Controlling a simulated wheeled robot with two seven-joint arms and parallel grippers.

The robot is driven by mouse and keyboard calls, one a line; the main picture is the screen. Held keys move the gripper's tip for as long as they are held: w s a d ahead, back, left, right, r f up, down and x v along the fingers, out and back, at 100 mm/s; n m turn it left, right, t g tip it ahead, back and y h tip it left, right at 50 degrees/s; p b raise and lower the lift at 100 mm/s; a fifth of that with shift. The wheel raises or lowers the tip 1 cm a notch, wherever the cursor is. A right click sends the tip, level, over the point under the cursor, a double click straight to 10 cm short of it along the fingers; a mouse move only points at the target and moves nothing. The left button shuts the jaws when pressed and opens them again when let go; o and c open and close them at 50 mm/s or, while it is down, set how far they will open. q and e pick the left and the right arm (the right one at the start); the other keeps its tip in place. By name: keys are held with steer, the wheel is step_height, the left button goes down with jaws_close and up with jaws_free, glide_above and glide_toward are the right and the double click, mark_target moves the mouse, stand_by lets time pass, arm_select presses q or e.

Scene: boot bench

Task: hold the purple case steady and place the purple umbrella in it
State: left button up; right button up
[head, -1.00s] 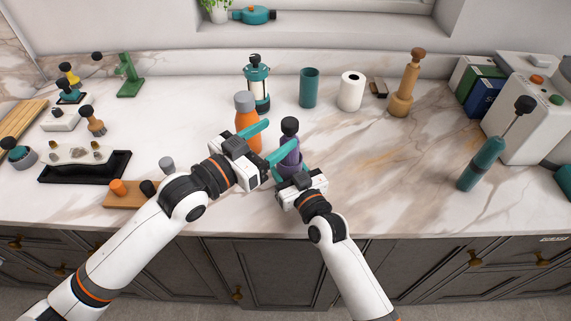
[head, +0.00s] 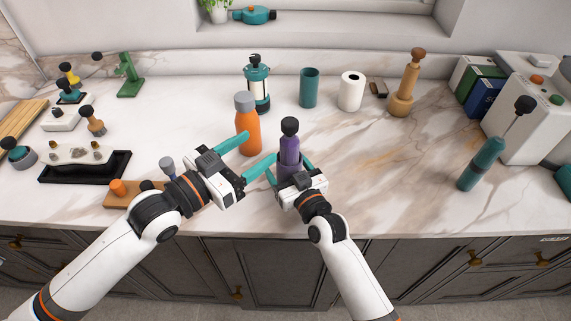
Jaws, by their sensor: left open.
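The purple umbrella (head: 289,151) with its black knob handle stands upright in the purple case (head: 288,172), its lower part hidden inside. My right gripper (head: 289,169) has its teal fingers on both sides of the case, shut on it; its body hides the case's base. My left gripper (head: 247,155) is open and empty, to the left of the case and umbrella. One of its fingertips lies close to the case's left side; I cannot tell whether they touch.
An orange bottle (head: 247,130) stands just beyond my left gripper. A wooden board (head: 121,199) lies near my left forearm.

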steer(key=v, duration=1.2)
steer(key=shift+f, duration=0.1)
